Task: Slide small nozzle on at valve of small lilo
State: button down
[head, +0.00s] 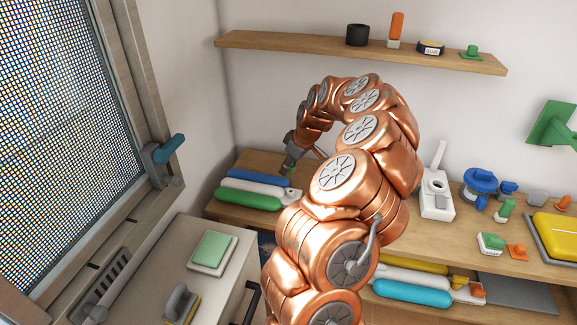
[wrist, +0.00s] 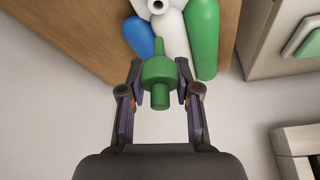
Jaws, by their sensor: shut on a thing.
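My gripper (wrist: 159,80) is shut on a green nozzle (wrist: 159,72), a stepped piece with a wide collar and narrower ends. In the wrist view the small lilo shows beyond it, with blue, white and green tubes (wrist: 202,35). Its pale round valve (wrist: 158,6) is at the top edge, partly cut off, and the nozzle appears apart from it. In the head view the lilo (head: 250,202) lies on the bench at left, and my gripper (head: 291,155) is above its right end. My arm partly hides that area.
A larger lilo (head: 412,292) lies on a lower level at right. A white pump-like device (head: 436,200) and blue, green and orange parts stand on the bench's right. A shelf (head: 340,48) runs above my arm. A cabinet (head: 180,262) and window are at left.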

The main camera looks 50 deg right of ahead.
jog(key=shift+f+b, duration=1.35)
jog(key=shift+f, duration=0.9)
jog(key=shift+b, duration=1.35)
jog(key=shift+f+b, duration=1.4)
jog(key=shift+f, duration=0.25)
dwell(0.5)
jog(key=c, duration=0.7)
grip_release()
jog(key=shift+c, duration=0.2)
jog(key=shift+s+r, duration=0.1)
jog(key=shift+r, duration=0.05)
jog(key=v, duration=1.1)
jog(key=shift+r, duration=0.35)
jog(key=shift+s, duration=0.15)
